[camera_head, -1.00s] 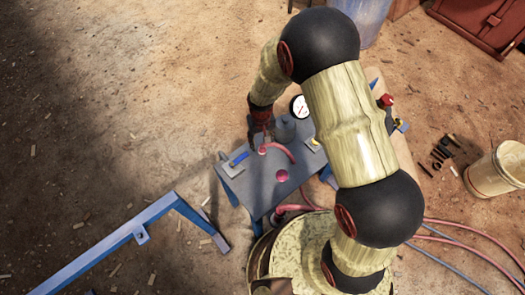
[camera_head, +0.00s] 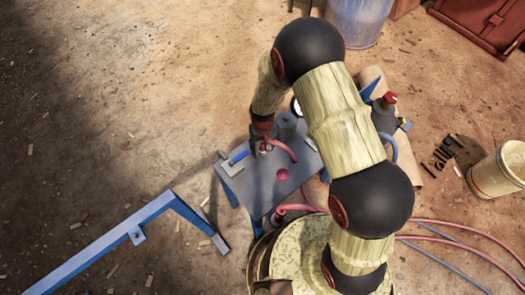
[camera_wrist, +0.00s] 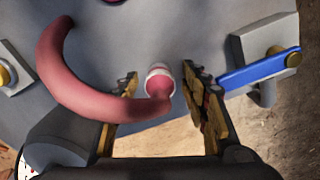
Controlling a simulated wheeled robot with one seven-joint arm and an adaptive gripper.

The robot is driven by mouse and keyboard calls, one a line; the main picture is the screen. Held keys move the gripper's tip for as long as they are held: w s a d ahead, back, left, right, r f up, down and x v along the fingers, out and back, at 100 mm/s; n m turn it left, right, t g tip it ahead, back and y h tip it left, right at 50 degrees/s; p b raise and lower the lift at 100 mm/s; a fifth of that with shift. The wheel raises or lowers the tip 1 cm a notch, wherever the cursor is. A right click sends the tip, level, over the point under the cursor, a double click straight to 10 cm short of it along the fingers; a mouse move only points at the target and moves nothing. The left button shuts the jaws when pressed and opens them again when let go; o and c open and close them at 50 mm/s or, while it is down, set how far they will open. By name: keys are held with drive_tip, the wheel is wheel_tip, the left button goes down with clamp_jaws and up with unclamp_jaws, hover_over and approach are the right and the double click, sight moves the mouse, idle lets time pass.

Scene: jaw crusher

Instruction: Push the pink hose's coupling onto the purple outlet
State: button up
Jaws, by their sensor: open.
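The pink hose (camera_wrist: 75,85) curves over the grey table, and its end with a pale-ringed coupling (camera_wrist: 158,76) lies between my gripper's fingers. The hose also shows in the head view (camera_head: 283,148). My gripper (camera_wrist: 160,88) is open, with one finger on each side of the coupling; I cannot tell whether either touches it. In the head view my gripper (camera_head: 262,147) is low over the table's left part. A round pink-magenta spot (camera_head: 283,175) shows on the table; I cannot tell whether it is the purple outlet. No other purple outlet is clear.
A blue lever (camera_wrist: 258,70) on a grey block sits close beside one finger. A dark grey cylinder (camera_head: 287,126) stands behind the hose. A blue frame (camera_head: 135,232) lies at left; a bucket (camera_head: 497,170) stands at right. The table's middle (camera_head: 262,183) is mostly bare.

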drive_tip(key=shift+c, duration=0.6)
drive_tip(key=c, duration=1)
